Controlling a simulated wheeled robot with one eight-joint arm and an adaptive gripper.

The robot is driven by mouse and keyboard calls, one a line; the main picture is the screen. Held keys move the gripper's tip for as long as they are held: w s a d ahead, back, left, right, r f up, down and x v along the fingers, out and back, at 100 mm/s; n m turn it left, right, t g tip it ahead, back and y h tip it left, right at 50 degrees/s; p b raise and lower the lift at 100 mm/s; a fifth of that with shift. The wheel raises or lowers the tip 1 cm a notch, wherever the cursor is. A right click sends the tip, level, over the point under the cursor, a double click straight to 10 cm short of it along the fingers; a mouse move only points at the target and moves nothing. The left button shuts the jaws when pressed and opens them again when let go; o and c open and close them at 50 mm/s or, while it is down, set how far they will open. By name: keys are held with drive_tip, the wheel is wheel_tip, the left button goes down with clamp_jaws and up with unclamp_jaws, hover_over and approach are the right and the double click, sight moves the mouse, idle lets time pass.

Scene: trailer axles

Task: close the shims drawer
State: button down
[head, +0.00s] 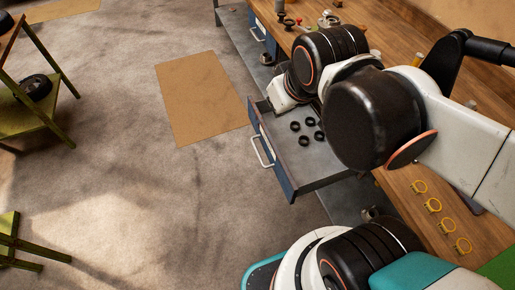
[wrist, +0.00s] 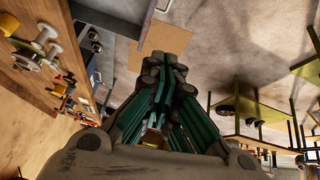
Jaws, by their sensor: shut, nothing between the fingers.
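An open drawer (head: 300,165) with a blue front and a pale bar handle (head: 262,148) juts out from under the wooden workbench in the head view. Several black rings (head: 307,128) lie in its grey tray. No label can be read, so I cannot tell from writing that it is the shims drawer. My gripper (wrist: 166,62) shows in the wrist view with its dark, green-sided fingers together and nothing held. In the head view my arm covers part of the drawer's back right and hides the fingers. I cannot tell whether the gripper touches the drawer.
The wooden workbench (head: 400,190) runs along the right, with several yellow clamps (head: 433,205) on it. Another blue-fronted drawer (head: 262,22) with a handle is farther along. A brown mat (head: 200,97) lies on open concrete floor. Green-legged stands (head: 35,110) are at the left.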

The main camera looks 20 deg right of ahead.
drive_tip(key=w+n, duration=0.1)
drive_tip(key=n+g+h+b, duration=0.3)
drive_tip(key=n+g, duration=0.2)
drive_tip(key=n, duration=0.4)
hover_over(259, 154)
drive_tip(key=s+a, duration=0.2)
wheel_tip(259, 154, down, 14)
drive_tip(key=r, duration=0.1)
drive_tip(key=w+a+f+n+g+h+p, duration=0.1)
drive_tip(key=a+f+n, duration=0.2)
drive_tip(key=f, duration=0.2)
drive_tip(key=w+a+f+n+p, duration=0.1)
drive_tip(key=a+f+n, duration=0.2)
drive_tip(key=f, duration=0.3)
drive_tip(key=d+f+b, duration=0.1)
drive_tip(key=d+f, duration=0.1)
drive_tip(key=f, duration=0.1)
drive_tip(key=d+f+b, duration=0.2)
drive_tip(key=f, duration=0.1)
drive_tip(key=d+f+b, duration=0.1)
drive_tip(key=d+f, duration=0.2)
drive_tip(key=shift+f+b, duration=0.25)
drive_tip(key=shift+b, duration=0.15)
drive_tip(key=shift+d, duration=0.5)
drive_tip(key=shift+w, duration=0.1)
